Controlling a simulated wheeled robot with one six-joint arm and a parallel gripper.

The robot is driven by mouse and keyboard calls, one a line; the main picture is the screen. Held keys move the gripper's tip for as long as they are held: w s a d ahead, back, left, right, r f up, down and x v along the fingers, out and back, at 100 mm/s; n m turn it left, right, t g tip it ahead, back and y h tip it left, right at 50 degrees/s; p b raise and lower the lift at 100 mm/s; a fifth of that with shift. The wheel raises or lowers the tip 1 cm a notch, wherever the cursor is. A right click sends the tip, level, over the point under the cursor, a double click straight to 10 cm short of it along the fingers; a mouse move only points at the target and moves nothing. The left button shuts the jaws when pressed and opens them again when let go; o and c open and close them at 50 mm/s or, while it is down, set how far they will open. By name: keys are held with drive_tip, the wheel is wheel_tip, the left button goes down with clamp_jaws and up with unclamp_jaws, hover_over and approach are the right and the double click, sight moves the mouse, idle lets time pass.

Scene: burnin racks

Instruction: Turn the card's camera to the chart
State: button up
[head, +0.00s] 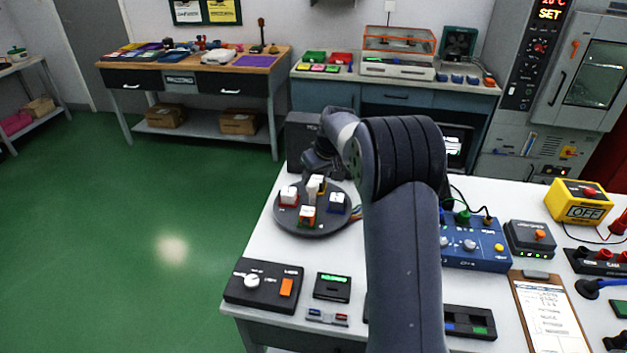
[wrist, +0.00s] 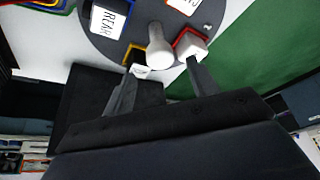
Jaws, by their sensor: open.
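A round dark grey turntable (head: 318,223) lies on the white table, left of my arm. A pale upright post (head: 313,187) stands at its middle. My gripper (head: 320,160) is over the turntable's far side. In the wrist view my gripper (wrist: 162,70) is open, its fingertips close to the yellow-based and red-based blocks, with the post (wrist: 158,46) between and beyond them. I cannot tell contact. No camera or chart is clearly identifiable.
A black control box (head: 262,285) with a white knob and orange button lies at the table's front left. A blue box (head: 475,243), a clipboard (head: 550,315) and a yellow OFF box (head: 578,203) lie right of my arm. Green floor is open at left.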

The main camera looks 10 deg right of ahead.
sight(313, 184)
drive_tip(key=shift+x, duration=2)
drive_tip(key=shift+c, duration=0.5)
clamp_jaws()
